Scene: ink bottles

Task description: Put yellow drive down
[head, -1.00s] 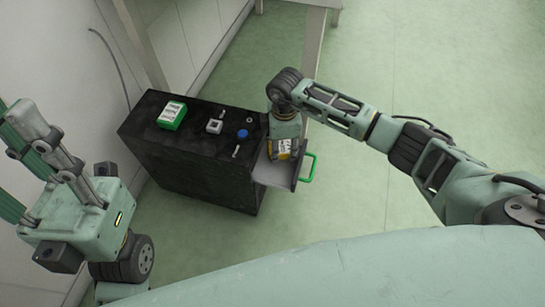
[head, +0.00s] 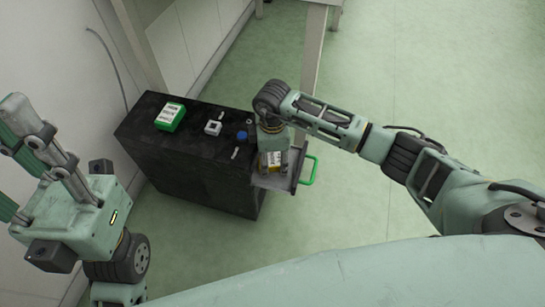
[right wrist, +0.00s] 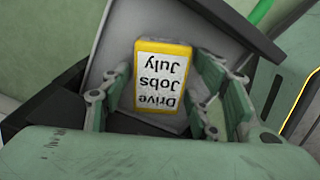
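The yellow drive (head: 270,162) has a white label and is beneath my right gripper (head: 271,157), over the grey tray (head: 284,181) at the right end of the black case. In the right wrist view the drive (right wrist: 162,75) shows its label, "Drive Jobs July", upside down. The fingers of my right gripper (right wrist: 163,85) lie close along both its sides, shut on it. Whether its underside touches the tray (right wrist: 115,60) is hidden. My left gripper (head: 40,140) is raised at the left edge, away from the case; its finger opening is unclear.
The black case (head: 190,165) carries a green box (head: 170,116) with a white label, a grey square part (head: 213,128), a blue cap (head: 242,136) and small pieces. A green handle (head: 309,170) sticks out at the tray's right. A table leg (head: 310,75) stands behind; floor at right is clear.

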